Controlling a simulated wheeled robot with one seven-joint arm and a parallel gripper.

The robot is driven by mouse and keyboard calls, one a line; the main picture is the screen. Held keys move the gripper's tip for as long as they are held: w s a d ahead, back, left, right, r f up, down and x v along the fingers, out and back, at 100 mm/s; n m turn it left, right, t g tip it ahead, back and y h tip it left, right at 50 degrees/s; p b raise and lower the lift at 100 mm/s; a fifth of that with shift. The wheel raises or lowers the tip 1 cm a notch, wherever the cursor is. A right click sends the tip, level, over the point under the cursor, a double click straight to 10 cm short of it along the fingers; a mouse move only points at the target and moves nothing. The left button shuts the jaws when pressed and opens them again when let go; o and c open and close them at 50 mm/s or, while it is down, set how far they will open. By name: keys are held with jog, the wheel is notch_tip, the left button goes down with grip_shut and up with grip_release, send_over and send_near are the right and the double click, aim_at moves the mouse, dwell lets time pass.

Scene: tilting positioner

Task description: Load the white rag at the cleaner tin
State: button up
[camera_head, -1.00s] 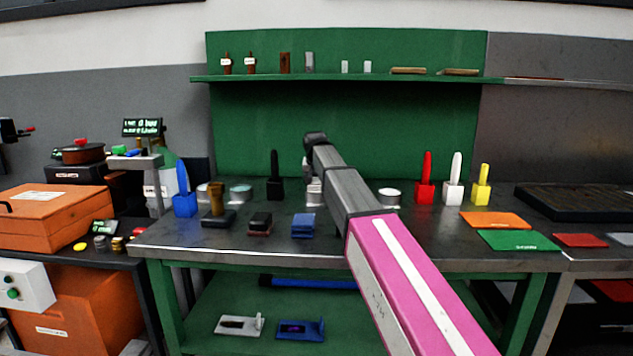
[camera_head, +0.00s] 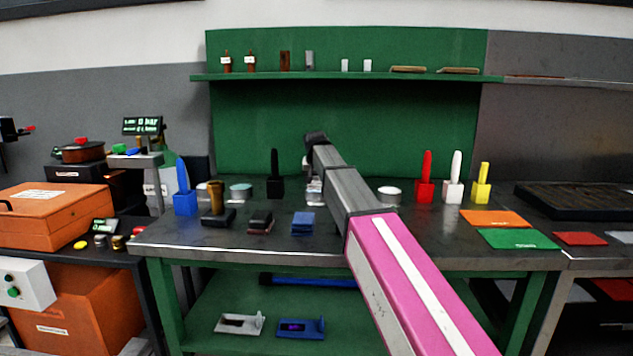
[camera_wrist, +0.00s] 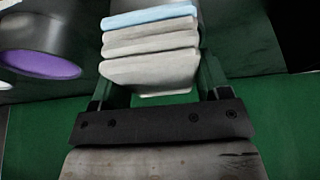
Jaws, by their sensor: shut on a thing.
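In the wrist view, a white rag (camera_wrist: 150,70) is the nearest of a stack of folded cloths. My gripper (camera_wrist: 158,84) is shut on it, with one finger at each side. Behind it are more whitish folds and a light blue cloth (camera_wrist: 150,16). In the head view, my arm hides most of the gripper. Round pale-topped tins stand on the bench, one to the right of my arm (camera_head: 389,191) and one to the left (camera_head: 240,189); I cannot tell which is the cleaner tin.
The bench (camera_head: 400,240) also carries a black brush block (camera_head: 275,188) left of my arm, and red (camera_head: 425,190), white (camera_head: 453,190) and yellow (camera_head: 482,193) ones to the right. A green shelf (camera_head: 340,77) runs above.

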aim_at(316, 178)
dwell(0.4)
jog(key=shift+r, duration=3.45)
